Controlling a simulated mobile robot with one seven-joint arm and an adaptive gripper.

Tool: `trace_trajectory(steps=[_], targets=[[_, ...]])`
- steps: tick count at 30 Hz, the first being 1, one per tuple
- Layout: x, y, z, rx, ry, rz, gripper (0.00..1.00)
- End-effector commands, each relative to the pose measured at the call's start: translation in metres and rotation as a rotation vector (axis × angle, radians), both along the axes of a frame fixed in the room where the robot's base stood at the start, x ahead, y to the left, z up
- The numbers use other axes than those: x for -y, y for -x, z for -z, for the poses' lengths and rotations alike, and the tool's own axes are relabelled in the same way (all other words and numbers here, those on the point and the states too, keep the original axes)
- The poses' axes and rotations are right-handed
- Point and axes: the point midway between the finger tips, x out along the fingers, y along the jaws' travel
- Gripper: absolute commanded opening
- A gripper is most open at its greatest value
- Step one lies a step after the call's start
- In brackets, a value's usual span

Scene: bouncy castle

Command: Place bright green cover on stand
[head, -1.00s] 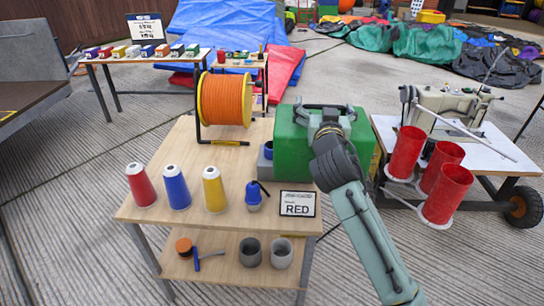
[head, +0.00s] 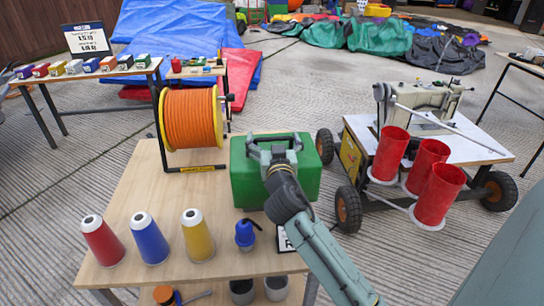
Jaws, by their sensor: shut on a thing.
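The bright green cover (head: 304,183) is box-shaped and shows at the right part of the wooden table (head: 170,187). My gripper (head: 272,150) is over its top, shut on the cover. The gripper and arm hide part of its top and front. I cannot tell whether the cover rests on the tabletop or hangs just above it. I cannot tell for sure which thing is the stand.
Red (head: 103,241), blue (head: 149,240) and yellow (head: 197,237) cones and a blue plug (head: 245,234) stand in front. An orange reel (head: 192,120) is behind left. A sewing-machine cart (head: 440,150) with red cylinders (head: 391,155) is at right.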

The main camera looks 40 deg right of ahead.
Motion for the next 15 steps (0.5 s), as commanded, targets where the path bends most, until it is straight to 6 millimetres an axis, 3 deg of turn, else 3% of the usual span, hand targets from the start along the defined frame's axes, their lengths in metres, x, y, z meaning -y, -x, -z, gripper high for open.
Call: trace_trajectory(steps=[9,15], targets=[[0.001,0.001,0.036,0.002,0.001,0.001,0.33],[-0.001,0.0,0.041,0.002,0.002,-0.001,0.33]])
